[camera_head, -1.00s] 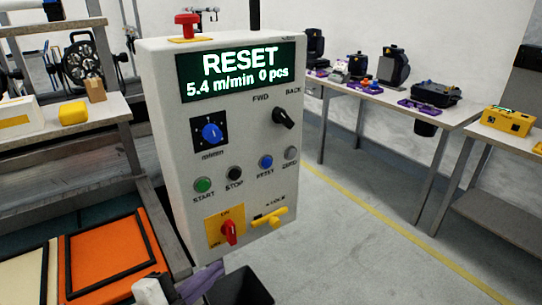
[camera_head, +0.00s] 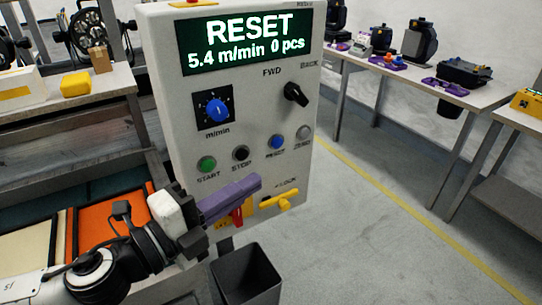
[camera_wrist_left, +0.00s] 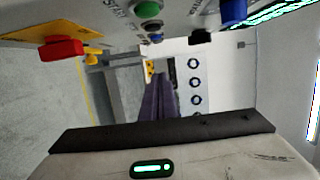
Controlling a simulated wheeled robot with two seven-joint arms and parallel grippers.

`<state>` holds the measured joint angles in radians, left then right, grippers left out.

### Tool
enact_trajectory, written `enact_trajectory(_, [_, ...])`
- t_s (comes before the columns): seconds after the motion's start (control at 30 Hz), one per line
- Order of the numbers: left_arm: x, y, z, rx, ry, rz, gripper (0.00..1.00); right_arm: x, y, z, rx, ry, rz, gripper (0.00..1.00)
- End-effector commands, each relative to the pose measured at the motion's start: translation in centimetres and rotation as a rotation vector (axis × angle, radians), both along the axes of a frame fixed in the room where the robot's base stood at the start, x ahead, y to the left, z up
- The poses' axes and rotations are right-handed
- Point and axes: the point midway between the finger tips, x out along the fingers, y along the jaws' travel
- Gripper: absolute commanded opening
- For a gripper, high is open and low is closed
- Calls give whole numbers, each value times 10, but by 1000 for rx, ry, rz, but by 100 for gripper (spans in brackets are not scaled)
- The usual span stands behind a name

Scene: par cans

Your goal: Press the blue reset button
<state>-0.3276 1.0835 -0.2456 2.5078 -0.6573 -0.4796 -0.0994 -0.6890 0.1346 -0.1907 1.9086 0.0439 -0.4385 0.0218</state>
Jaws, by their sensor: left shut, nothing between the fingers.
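The blue reset button (camera_head: 277,142) is on the front of the white control box, between the black STOP button (camera_head: 241,153) and a grey button (camera_head: 304,132). My left gripper (camera_head: 257,182) has purple fingers, shut and empty. In the head view its tips appear below and left of the blue button, over the red switch and yellow plate; the gap to the panel is hard to judge. In the left wrist view the purple fingers (camera_wrist_left: 158,98) point toward the panel's far side, with a small blue button beyond the green and black ones. My right gripper is not in view.
The panel also has a green START button (camera_head: 206,164), a blue speed knob (camera_head: 217,110), a black selector (camera_head: 296,94), a red switch (camera_head: 237,217) and a yellow handle (camera_head: 275,203). Its display (camera_head: 247,41) reads RESET. A dark bin (camera_head: 246,275) stands below.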

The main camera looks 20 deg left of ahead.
Motion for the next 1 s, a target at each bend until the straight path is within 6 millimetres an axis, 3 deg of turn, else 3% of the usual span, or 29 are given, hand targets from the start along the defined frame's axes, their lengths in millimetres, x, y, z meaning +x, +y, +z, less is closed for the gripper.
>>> enact_trajectory(0.27, [17, -7, -2, 6, -3, 0, 0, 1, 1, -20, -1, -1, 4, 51])
enact_trajectory(0.53, [39, -17, 0, 5, -2, 0, 0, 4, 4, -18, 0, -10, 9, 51])
enact_trajectory(0.83, [85, -37, 3, 4, 1, 1, 0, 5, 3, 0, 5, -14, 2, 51])
enact_trajectory(1.0, [100, -15, -1, 9, 4, 4, 0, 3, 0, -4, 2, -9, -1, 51])
